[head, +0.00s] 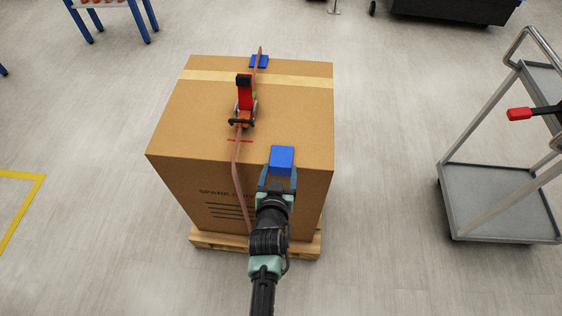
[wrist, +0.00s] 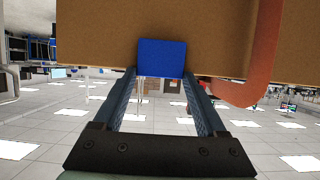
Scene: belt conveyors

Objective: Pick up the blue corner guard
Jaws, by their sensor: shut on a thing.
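A blue corner guard (head: 282,159) shows at the near top edge of a large cardboard box (head: 200,120), right of the orange-brown strap (head: 238,175). My gripper (head: 279,178) is shut on this guard from the near side. In the wrist view the guard (wrist: 162,56) sits between the tips of my two fingers, against the cardboard behind it. I cannot tell whether it touches the box. A second blue guard (head: 259,61) lies under the strap at the box's far top edge.
A red and black strap tensioner (head: 243,102) sits on the box top. The box stands on a wooden pallet (head: 210,240). A grey cart (head: 500,200) with a red-handled tool (head: 519,114) stands at right. Floor on both sides of the box is clear.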

